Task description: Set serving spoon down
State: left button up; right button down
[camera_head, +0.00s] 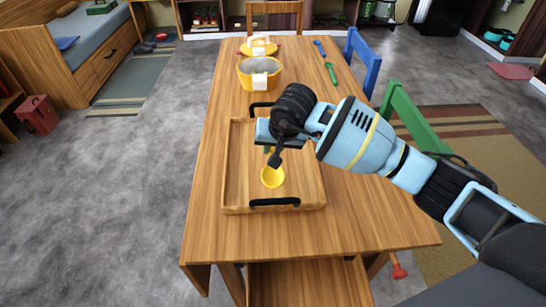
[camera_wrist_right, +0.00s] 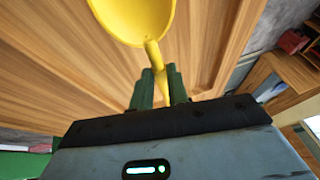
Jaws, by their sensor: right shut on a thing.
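My right gripper (camera_head: 273,150) is shut on the handle of a yellow serving spoon (camera_head: 272,177). The gripper is over the wooden tray (camera_head: 240,170), which has black handles and lies on the table. In the right wrist view, the two green fingers of the gripper (camera_wrist_right: 156,84) pinch the handle, and the round spoon bowl (camera_wrist_right: 133,18) extends beyond them over the wood. The head view does not clearly show whether the bowl touches the tray floor. My left gripper is out of view.
On the table (camera_head: 370,218) behind the tray stand a yellow pot (camera_head: 246,73) and a yellow dish (camera_head: 247,49). A green utensil (camera_head: 331,74) and a blue one (camera_head: 319,47) lie to the right. Blue (camera_head: 364,62) and green (camera_head: 415,120) chairs stand along the right side.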

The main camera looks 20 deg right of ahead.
jog(key=shift+f, duration=1.8)
jog(key=shift+f, duration=0.3)
jog(key=c, duration=1.6)
grip_release()
jog(key=shift+s, duration=0.1)
jog(key=shift+c, duration=0.2)
jog(key=shift+f, duration=0.15)
jog(key=shift+r, duration=0.35)
jog(key=v, duration=1.2)
jog(key=shift+p, duration=0.35)
